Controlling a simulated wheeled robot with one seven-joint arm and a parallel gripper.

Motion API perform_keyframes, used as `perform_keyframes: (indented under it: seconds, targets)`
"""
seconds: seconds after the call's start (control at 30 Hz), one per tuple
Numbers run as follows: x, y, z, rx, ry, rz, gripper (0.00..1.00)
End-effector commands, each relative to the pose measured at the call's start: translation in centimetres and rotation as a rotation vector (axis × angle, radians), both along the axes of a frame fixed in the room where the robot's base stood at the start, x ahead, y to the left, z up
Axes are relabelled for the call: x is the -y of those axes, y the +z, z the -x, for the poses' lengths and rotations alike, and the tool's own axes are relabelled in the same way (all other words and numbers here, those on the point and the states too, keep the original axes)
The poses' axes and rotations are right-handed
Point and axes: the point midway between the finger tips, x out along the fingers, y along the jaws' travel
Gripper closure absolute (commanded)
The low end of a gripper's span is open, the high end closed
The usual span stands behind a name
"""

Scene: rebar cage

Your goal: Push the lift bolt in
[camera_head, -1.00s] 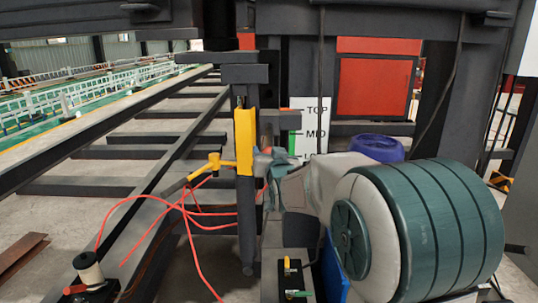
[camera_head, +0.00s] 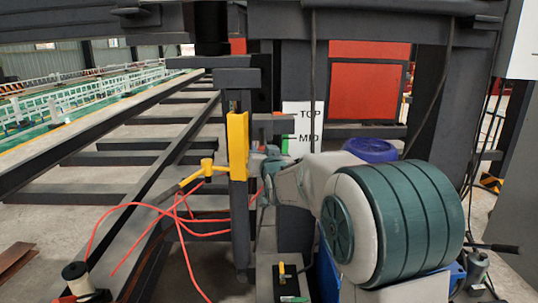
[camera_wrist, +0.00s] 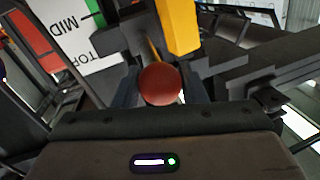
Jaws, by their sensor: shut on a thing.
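The lift bolt shows in the wrist view as a round red knob (camera_wrist: 160,83) between my two fingers, with a thin yellow rod behind it. My gripper (camera_wrist: 160,90) is shut on this knob. In the head view my gripper (camera_head: 262,163) is at the right side of the dark upright post with the yellow bracket (camera_head: 237,145). The knob is hidden there by my gripper, and I cannot tell how deep the bolt sits. The yellow bracket also shows in the wrist view (camera_wrist: 178,25), just beyond the knob.
A white board (camera_head: 303,128) marked TOP and MID stands behind my arm. A yellow-ended lever (camera_head: 206,170) sticks out left of the post. Red cables (camera_head: 180,218) loop at lower left. A spool (camera_head: 77,277) and a small switch box (camera_head: 283,284) are near the bottom.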

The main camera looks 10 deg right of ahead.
Motion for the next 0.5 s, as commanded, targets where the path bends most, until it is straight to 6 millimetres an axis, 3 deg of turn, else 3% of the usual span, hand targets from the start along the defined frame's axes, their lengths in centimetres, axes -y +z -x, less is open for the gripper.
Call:
perform_keyframes:
  seconds: [0.1, 0.13, 0.2, 0.5]
  targets:
    - [0.11, 0.42, -0.11, 0.009, -0.003, -0.002, 1.0]
    - [0.13, 0.44, -0.11, 0.01, -0.003, -0.002, 0.6]
    - [0.13, 0.45, -0.11, 0.01, -0.003, -0.002, 0.42]
    - [0.23, 0.28, 0.04, 0.006, -0.003, -0.002, 0.42]
